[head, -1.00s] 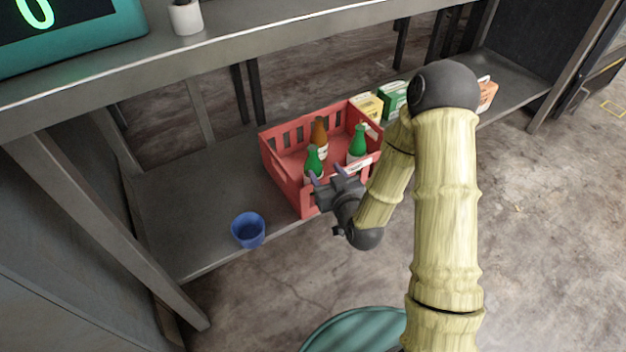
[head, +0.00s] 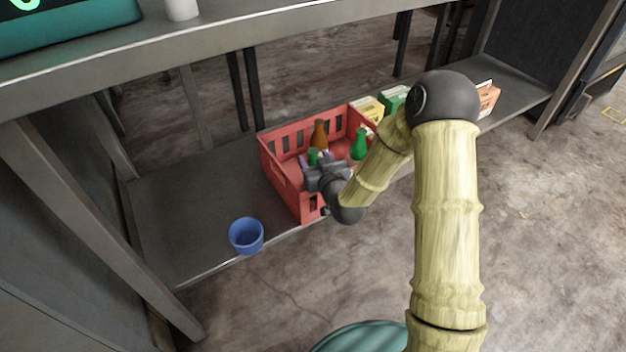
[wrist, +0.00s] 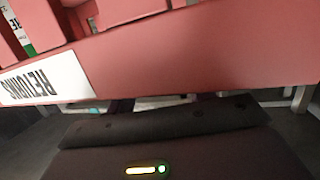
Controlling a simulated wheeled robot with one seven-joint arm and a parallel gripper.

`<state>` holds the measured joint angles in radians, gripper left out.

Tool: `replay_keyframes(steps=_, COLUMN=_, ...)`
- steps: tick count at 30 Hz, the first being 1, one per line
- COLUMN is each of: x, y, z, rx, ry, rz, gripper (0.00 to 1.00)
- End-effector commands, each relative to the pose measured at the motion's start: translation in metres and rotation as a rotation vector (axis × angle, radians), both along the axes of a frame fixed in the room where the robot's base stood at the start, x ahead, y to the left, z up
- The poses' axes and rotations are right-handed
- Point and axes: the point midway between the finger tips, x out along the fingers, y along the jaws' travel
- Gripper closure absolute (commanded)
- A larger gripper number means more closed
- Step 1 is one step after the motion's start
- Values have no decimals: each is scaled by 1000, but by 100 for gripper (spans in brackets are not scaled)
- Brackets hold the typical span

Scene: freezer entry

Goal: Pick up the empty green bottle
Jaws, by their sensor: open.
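Two green bottles stand in the red crate (head: 283,188) on the lower shelf. The nearer green bottle (head: 314,156) is mostly hidden behind my gripper; the other green bottle (head: 359,145) stands farther right. I cannot tell which one is empty. My gripper (head: 314,160) is open, over the crate's near side, with its fingertips around or close beside the nearer bottle; contact is unclear. In the wrist view, the crate wall (wrist: 200,55) with a "RETURNS" label fills the upper part. Part of a green and white bottle (wrist: 27,42) shows through a gap there.
A brown bottle (head: 320,135) stands in the crate behind the nearer green one. A blue cup (head: 246,236) is left of the crate at the shelf edge. Yellow (head: 368,108) and green (head: 393,98) boxes stand behind it. The upper shelf (head: 230,50) runs above.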

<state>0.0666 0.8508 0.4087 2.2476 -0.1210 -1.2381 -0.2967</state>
Motion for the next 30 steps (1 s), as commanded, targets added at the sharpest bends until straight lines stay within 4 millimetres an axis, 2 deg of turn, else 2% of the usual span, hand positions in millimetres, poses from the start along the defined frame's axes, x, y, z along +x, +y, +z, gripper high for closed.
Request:
replay_keyframes(steps=2, x=10, y=3, z=-8, rx=1, ry=-3, rz=-2, gripper=47)
replay_keyframes(steps=9, x=34, y=13, z=-10, rx=1, ry=-2, rz=0, gripper=47)
replay_keyframes(steps=25, x=34, y=13, z=-9, rx=0, ry=-1, rz=-1, gripper=47)
replay_keyframes(steps=26, x=34, y=13, z=-9, rx=0, ry=-1, rz=-1, gripper=51)
replay_keyframes(steps=30, x=34, y=13, z=-9, rx=0, ry=-1, rz=-1, gripper=78)
